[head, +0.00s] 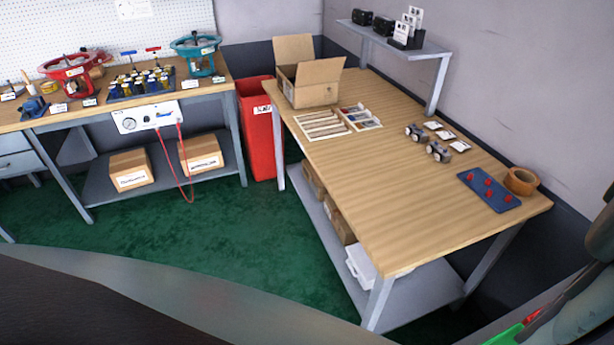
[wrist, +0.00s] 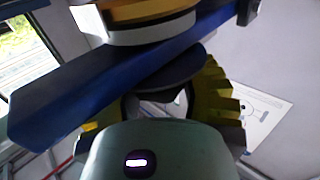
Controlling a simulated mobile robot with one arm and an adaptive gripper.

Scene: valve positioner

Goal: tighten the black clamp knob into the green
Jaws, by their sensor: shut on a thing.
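In the wrist view, my gripper (wrist: 172,88) has yellow ribbed fingers, one to the left and one to the right of a dark rounded part that looks like the black clamp knob (wrist: 168,78). The fingers are shut on it.
A bench with red and teal valves stands left, beside a red bin (head: 257,130). Green floor lies clear between.

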